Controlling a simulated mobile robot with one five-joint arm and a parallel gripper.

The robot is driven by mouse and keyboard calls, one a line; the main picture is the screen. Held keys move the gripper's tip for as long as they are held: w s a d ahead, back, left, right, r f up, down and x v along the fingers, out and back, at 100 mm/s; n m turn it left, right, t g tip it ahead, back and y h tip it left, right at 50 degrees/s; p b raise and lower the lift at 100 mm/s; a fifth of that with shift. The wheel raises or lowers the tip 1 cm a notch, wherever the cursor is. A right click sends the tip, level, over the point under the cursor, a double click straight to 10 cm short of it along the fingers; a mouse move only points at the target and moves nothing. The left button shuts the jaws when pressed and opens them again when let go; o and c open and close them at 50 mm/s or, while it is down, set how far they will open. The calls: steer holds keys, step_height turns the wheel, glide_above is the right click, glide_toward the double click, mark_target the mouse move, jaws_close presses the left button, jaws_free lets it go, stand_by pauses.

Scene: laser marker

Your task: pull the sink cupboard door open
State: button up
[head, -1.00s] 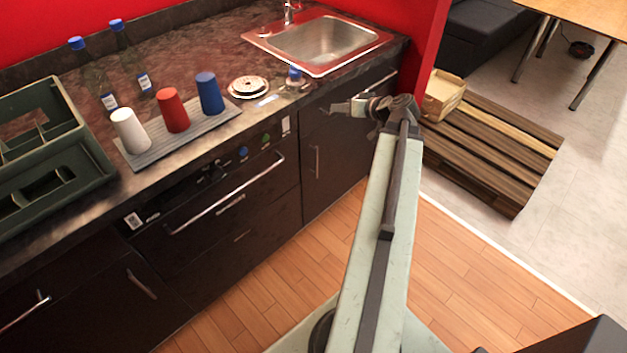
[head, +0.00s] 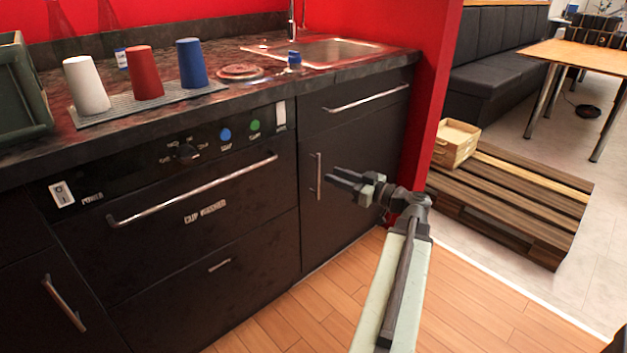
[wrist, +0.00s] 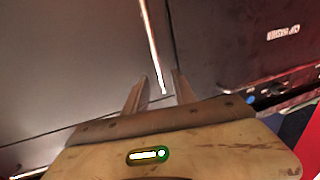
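The sink cupboard door (head: 345,215) is dark, shut, and under the sink. Its upright metal handle (head: 318,176) is near the door's left edge. My gripper (head: 331,176) is at handle height, just right of the handle in the head view, fingers pointing toward it. In the wrist view the handle (wrist: 152,45) runs down toward the gap between the two spread fingers of my gripper (wrist: 159,92). The gripper is open and holds nothing; I cannot tell whether the fingertips reach around the handle.
A drawer with a long handle (head: 368,98) is above the door. The cup washer (head: 200,205) is to the left. A red wall end (head: 432,100) and a wooden pallet (head: 510,205) with a small crate (head: 456,148) are to the right. Wooden floor (head: 310,310) is clear in front.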

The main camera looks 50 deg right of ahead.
steer(key=w, duration=0.7)
steer(key=shift+w+a, duration=0.2)
steer(key=shift+a, duration=0.2)
jaws_close()
stand_by(0.8)
